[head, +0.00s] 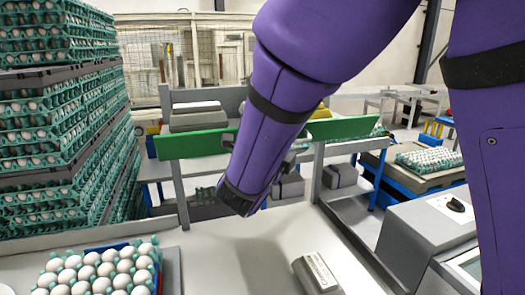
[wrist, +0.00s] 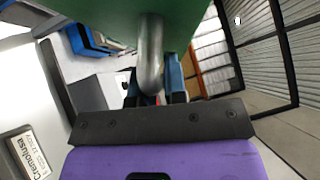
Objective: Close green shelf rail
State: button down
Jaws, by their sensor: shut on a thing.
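The green shelf rail (head: 190,144) is a long flat board across the front of the grey shelf frame. My purple arm crosses in front of its middle, and its right part (head: 345,128) shows beyond the arm. In the wrist view the rail's green face (wrist: 95,15) fills the top, with a grey curved handle (wrist: 150,60) on it. My gripper (wrist: 153,88) is shut on this handle, one finger on each side. Whether the rail sits fully against the frame cannot be told.
Tall stacks of teal egg trays (head: 65,120) stand at the left. A tray of white eggs (head: 98,268) sits on the light table at the front left. A small labelled box (head: 315,272) lies on the table. A grey machine (head: 425,235) stands at the right. The table's middle is clear.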

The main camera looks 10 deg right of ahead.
jog(key=shift+w+a+r+n+g+y, duration=0.1)
jog(key=shift+w+r+n+g+y, duration=0.35)
jog(key=shift+n+g, duration=0.3)
jog(key=shift+w+a+r+n+g+y, duration=0.1)
jog(key=shift+w+r+n+g+y, duration=0.3)
jog(key=shift+n, duration=0.45)
jog(key=shift+r+g, duration=0.15)
jog(key=shift+g, duration=0.1)
jog(key=c, duration=1.4)
grip_release()
jog(key=shift+c, duration=0.2)
jog(key=shift+s, duration=0.1)
jog(key=v, duration=1)
jog(key=shift+s+a, duration=0.2)
jog(key=shift+s, duration=0.1)
